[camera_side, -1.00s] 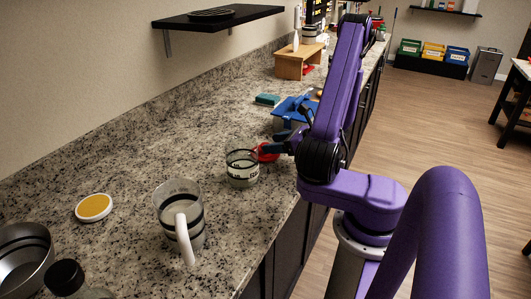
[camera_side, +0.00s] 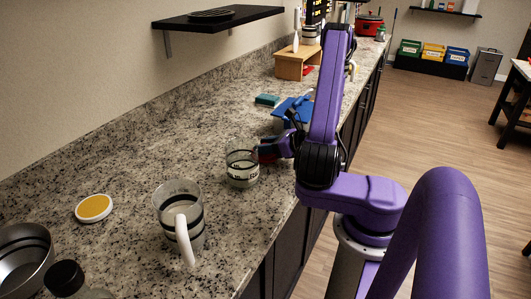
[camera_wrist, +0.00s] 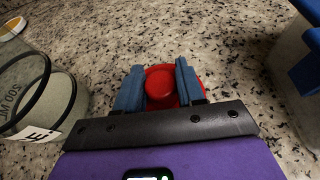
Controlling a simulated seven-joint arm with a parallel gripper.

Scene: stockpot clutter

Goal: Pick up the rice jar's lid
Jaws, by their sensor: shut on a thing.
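The red lid (camera_wrist: 172,88) with a round knob shows in the wrist view between the blue fingers of my gripper (camera_wrist: 160,88). The fingers are shut on its knob, one on each side. In the side view my gripper (camera_side: 272,149) is just right of a clear glass jar (camera_side: 242,168) with dark bands and a label, and it hides most of the lid. The jar also stands at the left of the wrist view (camera_wrist: 65,95), its label only partly readable. I cannot tell whether the lid touches the counter.
A yellow-topped white lid (camera_side: 93,208), a banded pitcher (camera_side: 180,215), a metal bowl (camera_side: 22,262) and a black-capped bottle (camera_side: 68,278) stand nearer on the granite counter. A blue-lidded container (camera_side: 290,112) is behind my gripper. The counter's left middle is clear.

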